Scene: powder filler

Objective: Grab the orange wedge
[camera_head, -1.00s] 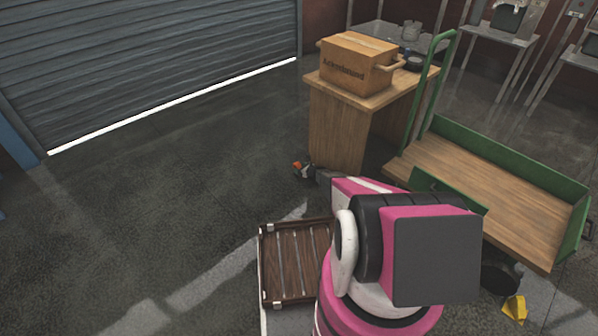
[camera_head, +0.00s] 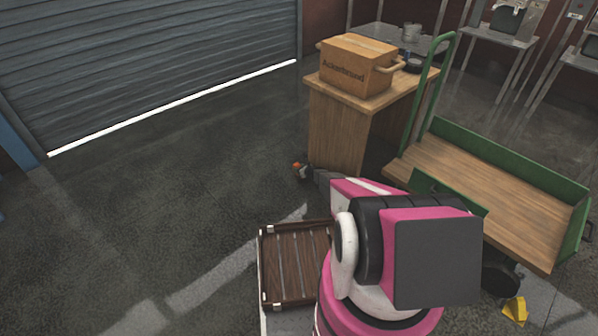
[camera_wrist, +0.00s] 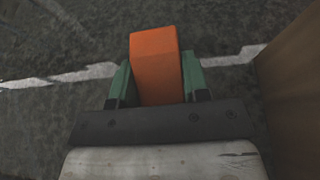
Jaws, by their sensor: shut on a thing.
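The orange wedge (camera_wrist: 157,68) sits between the two green fingers of my gripper (camera_wrist: 157,82) in the wrist view. The fingers touch it on both sides, and its far end sticks out past the fingertips. In the head view only a small bit of the orange wedge (camera_head: 296,166) shows, at the tip of my gripper (camera_head: 302,170), low beside the wooden table. My arm hides most of the gripper there. I cannot tell from the frames whether the wedge is clear of the floor.
A green-railed cart (camera_head: 500,190) is at the right. A yellow wedge (camera_head: 515,309) lies on the floor at the lower right. Open floor (camera_head: 150,200) lies to the left.

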